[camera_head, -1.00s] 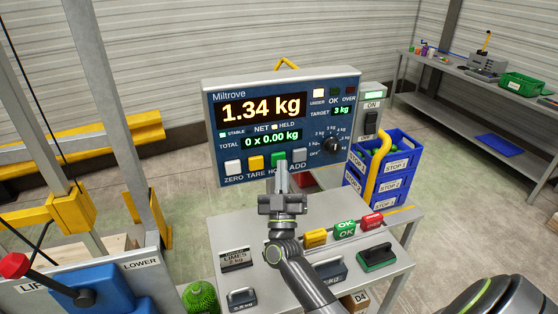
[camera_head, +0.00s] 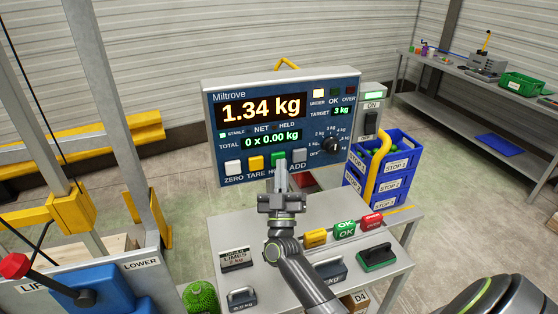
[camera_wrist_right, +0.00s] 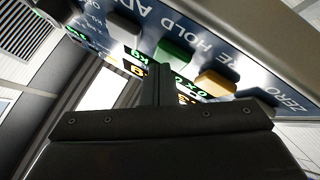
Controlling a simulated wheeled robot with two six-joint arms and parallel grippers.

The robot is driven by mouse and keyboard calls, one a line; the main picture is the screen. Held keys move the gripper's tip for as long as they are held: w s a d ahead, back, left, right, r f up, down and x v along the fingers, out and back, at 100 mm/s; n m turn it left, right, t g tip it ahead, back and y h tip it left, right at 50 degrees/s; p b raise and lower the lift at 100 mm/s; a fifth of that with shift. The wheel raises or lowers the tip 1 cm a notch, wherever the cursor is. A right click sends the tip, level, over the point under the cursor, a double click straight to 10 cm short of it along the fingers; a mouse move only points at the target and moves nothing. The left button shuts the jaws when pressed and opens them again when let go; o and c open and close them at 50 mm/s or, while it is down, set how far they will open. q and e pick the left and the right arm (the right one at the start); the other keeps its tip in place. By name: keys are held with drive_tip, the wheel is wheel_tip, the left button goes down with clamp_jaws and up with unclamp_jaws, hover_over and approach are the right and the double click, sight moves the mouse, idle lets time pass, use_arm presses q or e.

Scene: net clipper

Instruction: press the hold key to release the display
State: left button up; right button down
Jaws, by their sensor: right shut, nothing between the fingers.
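The Miltrove panel (camera_head: 284,128) reads 1.34 kg, with a total line of 0 x 0.00 kg. The green hold key (camera_head: 279,158) is in the key row, between the yellow tare key (camera_head: 256,163) and the grey add key (camera_head: 299,155). The lamp beside HELD looks dark. My right gripper (camera_head: 283,168) is shut and empty, its fingertips just in front of the green key's lower part, hiding some of the HOLD label. In the right wrist view the fingertips (camera_wrist_right: 160,72) lie close by the green key (camera_wrist_right: 174,52); I cannot tell whether they touch. My left gripper is out of view.
A white zero key (camera_head: 233,167) is at the row's left end. A rotary knob (camera_head: 331,145) and an on/off switch (camera_head: 371,123) are to the right. Below, the grey table (camera_head: 225,225) carries weights and coloured blocks. Blue crates (camera_head: 382,175) stand at right.

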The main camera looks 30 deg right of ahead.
drive_tip(key=shift+s+a+p, duration=0.2)
drive_tip(key=shift+s+p, duration=0.15)
drive_tip(key=shift+s, duration=0.4)
drive_tip(key=shift+s, duration=0.1)
drive_tip(key=s+p, duration=0.1)
drive_tip(key=s, duration=0.1)
drive_tip(key=s+a+p, duration=0.1)
drive_tip(key=s, duration=0.1)
drive_tip(key=shift+s+a, duration=0.1)
drive_tip(key=shift+s, duration=0.2)
idle(0.5)
